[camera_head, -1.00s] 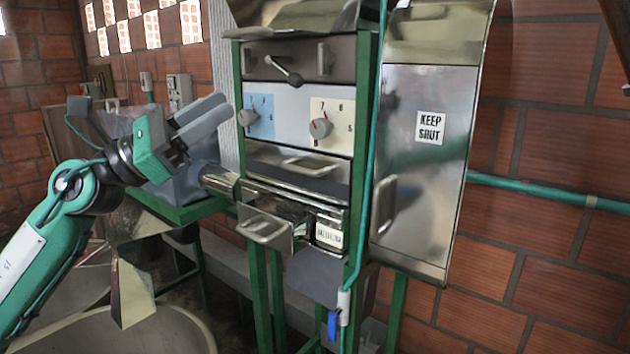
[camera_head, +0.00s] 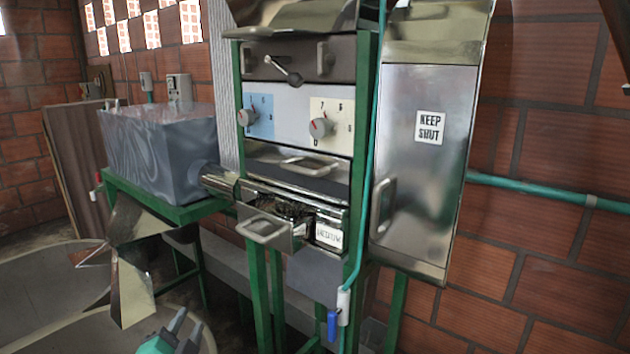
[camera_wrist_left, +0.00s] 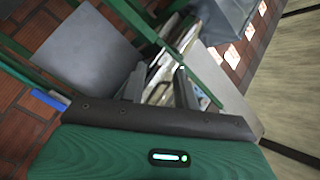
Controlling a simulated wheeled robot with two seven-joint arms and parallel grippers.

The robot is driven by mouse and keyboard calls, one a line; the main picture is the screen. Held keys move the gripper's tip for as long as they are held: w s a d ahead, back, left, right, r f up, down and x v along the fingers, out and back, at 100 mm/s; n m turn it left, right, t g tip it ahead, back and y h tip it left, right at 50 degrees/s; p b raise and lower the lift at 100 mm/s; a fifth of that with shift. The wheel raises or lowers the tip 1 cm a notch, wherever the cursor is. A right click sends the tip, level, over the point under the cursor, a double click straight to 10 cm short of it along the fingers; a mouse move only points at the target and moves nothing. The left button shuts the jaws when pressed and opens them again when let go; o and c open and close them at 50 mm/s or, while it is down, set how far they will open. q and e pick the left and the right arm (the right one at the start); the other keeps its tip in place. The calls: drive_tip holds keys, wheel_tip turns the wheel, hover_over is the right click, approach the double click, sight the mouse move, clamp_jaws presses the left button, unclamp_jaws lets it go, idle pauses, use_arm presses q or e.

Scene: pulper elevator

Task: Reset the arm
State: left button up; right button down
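My left gripper (camera_head: 188,326) is low in the head view, at the bottom edge in front of the round basin. Its two grey fingers point up and stand apart. In the left wrist view the same gripper (camera_wrist_left: 160,76) shows its fingers apart with nothing between them. Most of my left arm is below the head view. My right gripper is in neither view.
The machine's panel has two knobs, a left one (camera_head: 246,118) and a right one (camera_head: 320,127). A drawer (camera_head: 265,229) sticks out below. The "KEEP SHUT" door (camera_head: 425,165) stands at right. A grey metal box (camera_head: 160,155) sits on a green frame at left.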

use_arm(q)
drive_tip(key=s+f+n+g, duration=0.6)
drive_tip(key=s+f+g, duration=0.2)
drive_tip(key=s+f, duration=0.75)
drive_tip(key=s+f+n+g, duration=0.3)
drive_tip(key=s+f+g, duration=0.3)
drive_tip(key=s+f, duration=0.5)
drive_tip(key=s+d+f+g, duration=0.1)
drive_tip(key=s+f, duration=0.2)
drive_tip(key=f, duration=2.6)
drive_tip(key=s+a+f+g, duration=0.1)
drive_tip(key=s+a+f, duration=0.2)
drive_tip(key=s+f, duration=1.6)
drive_tip(key=shift+a+f+m+g+h, duration=0.2)
drive_tip(key=shift+f+m+g+h, duration=0.1)
drive_tip(key=shift+m, duration=0.1)
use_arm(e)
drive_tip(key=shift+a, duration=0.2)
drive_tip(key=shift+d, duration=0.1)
